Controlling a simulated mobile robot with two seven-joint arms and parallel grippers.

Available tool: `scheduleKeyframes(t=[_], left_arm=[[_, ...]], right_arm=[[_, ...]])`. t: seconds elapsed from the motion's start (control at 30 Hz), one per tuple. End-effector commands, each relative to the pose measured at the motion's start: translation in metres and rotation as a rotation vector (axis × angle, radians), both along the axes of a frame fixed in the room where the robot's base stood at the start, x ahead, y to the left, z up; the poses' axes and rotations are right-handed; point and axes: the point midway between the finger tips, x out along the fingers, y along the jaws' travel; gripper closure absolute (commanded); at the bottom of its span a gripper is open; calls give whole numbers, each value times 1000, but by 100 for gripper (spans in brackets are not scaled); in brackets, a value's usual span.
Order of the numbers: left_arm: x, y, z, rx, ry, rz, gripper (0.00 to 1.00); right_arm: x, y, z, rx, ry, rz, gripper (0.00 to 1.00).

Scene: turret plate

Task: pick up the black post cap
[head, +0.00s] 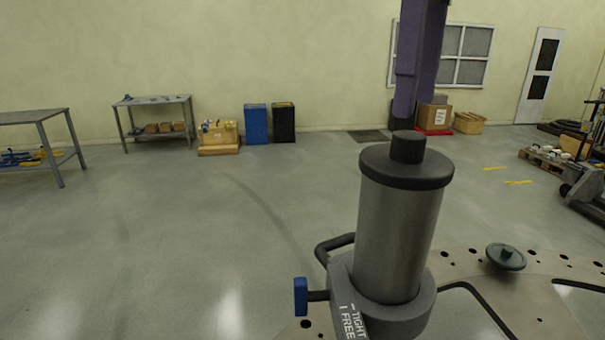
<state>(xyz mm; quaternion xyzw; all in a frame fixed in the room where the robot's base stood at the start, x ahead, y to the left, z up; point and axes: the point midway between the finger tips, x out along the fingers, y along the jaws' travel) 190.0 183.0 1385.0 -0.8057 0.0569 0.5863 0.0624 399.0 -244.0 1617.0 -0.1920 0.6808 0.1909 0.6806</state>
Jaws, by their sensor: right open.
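The black post cap (405,167) is a round dark disc with a short knob on top. It sits on the upright grey metal post (397,240). My right gripper (404,120) comes down from above on a purple arm, with its dark fingers pointing down just above or behind the cap's knob. It is open and holds nothing. The fingers overlap edge-on, so the gap between them is hidden. Whether they touch the knob cannot be told. My left gripper is not in view.
A grey clamp collar (400,315) with a "TIGHT/FREE" label, dark handle and blue-ended lever (301,296) surrounds the post's base. A dark round knob (506,257) sits on the perforated turret plate (470,268) at right. Benches and boxes stand far back; the floor at left is clear.

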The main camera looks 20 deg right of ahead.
Motion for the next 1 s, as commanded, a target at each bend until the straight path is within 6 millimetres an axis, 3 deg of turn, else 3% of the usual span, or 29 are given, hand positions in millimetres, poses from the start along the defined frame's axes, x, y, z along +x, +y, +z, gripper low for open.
scheduleKeyframes(t=[0.23, 0.5, 1.0], left_arm=[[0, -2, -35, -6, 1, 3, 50], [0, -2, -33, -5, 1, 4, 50], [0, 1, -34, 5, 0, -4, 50]], right_arm=[[1, -1, -44, 1, 1, 1, 21], [1, -1, -44, 1, 0, 1, 21], [1, -1, -44, 1, 0, 1, 77]])
